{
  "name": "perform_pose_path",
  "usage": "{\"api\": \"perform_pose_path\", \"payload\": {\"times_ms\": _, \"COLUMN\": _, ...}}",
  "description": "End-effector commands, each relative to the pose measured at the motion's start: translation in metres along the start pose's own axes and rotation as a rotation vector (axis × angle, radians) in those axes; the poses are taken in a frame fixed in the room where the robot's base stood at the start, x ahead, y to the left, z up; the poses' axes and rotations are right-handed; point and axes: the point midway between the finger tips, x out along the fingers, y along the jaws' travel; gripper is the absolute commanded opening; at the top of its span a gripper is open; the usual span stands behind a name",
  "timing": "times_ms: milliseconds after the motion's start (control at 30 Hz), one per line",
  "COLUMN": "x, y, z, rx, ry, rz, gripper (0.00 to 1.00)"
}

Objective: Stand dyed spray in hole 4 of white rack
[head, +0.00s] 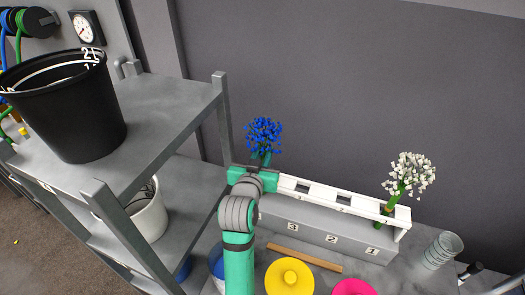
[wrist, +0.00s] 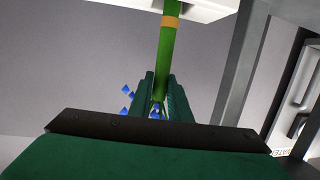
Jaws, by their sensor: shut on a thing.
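The dyed spray is a bunch of bright blue flowers (head: 264,130) on a green stem, standing roughly upright at the left end of the white rack. My gripper (head: 261,160) is shut on its stem below the blooms. In the wrist view, the green stem (wrist: 168,50) with an orange band runs between the gripper fingers (wrist: 160,95), with blue bits behind them. The white rack (head: 355,204) shows labels 3, 2 and 1; my arm hides the hole 4 end. I cannot tell whether the stem's lower end is in a hole.
A white-flowered spray (head: 408,172) stands at the rack's right end, near label 1. A grey shelf unit (head: 165,105) with a black bucket (head: 70,110) is close on the left. Yellow (head: 289,279) and pink (head: 352,287) discs, a wooden strip (head: 305,258) and clear cups (head: 443,249) lie around the rack.

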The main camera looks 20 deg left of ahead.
Motion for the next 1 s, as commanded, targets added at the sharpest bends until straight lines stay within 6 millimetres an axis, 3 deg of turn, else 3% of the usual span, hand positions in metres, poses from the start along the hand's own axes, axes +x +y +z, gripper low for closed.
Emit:
{"api": "perform_pose_path", "payload": {"times_ms": 467, "x": 0.002, "y": 0.012, "z": 0.001, "rx": 0.004, "ry": 0.0, "rz": 0.017, "gripper": 0.0}}
{"api": "perform_pose_path", "payload": {"times_ms": 1000, "x": 0.001, "y": -0.001, "z": 0.007, "rx": 0.0, "ry": -0.001, "rz": -0.002, "gripper": 0.0}}
